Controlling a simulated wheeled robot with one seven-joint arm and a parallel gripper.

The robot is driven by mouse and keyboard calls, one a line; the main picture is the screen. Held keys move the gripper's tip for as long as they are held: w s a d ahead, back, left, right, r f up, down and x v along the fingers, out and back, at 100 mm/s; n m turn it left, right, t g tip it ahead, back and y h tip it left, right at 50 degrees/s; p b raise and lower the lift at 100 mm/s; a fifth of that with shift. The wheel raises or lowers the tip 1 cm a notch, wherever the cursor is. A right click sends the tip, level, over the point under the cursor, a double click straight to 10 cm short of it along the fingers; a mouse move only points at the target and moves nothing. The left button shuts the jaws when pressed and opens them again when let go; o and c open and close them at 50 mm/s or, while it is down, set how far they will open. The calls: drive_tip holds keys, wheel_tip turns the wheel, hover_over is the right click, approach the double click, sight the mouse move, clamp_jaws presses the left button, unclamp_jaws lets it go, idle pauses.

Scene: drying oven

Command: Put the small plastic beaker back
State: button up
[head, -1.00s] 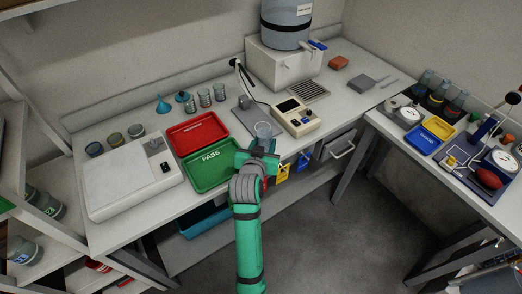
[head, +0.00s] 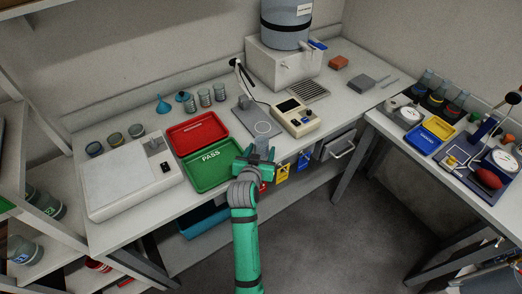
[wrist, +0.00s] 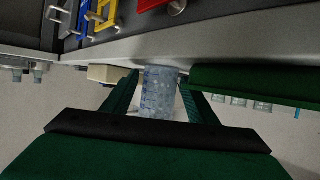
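The small plastic beaker (wrist: 160,92) is clear with graduation marks. In the wrist view it sits between the two fingers of my gripper (wrist: 161,82), which close on its sides. The picture there is upside down, with the bench edge above. In the head view my gripper (head: 261,152) is at the bench's front edge, and the beaker cannot be made out clearly there. A stand's base plate (head: 246,119) with a pale ring lies just beyond, with nothing seen standing on the ring.
The green PASS tray (head: 213,184) and red tray (head: 198,131) lie left of my gripper. The cream meter (head: 297,117) is to the right. Several glass beakers (head: 204,98) stand at the back.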

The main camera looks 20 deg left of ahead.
drive_tip(key=shift+r, duration=0.1)
drive_tip(key=shift+s+r, duration=0.1)
drive_tip(key=shift+s, duration=0.1)
drive_tip(key=v, duration=1.2)
drive_tip(key=s+d+f, duration=1)
drive_tip(key=s+d, duration=0.1)
drive_tip(key=s, duration=0.4)
drive_tip(key=s+d+r+t, duration=0.1)
drive_tip(key=s+d+r, duration=0.1)
drive_tip(key=s, duration=0.7)
drive_tip(key=s+d+r+m+t+h, duration=0.1)
drive_tip(key=s+d+r, duration=0.1)
drive_tip(key=s+d, duration=0.3)
drive_tip(key=s, duration=0.4)
drive_tip(key=shift+s+d+h, duration=0.2)
drive_tip(key=shift+d+h, duration=0.05)
drive_tip(key=shift+h, duration=0.05)
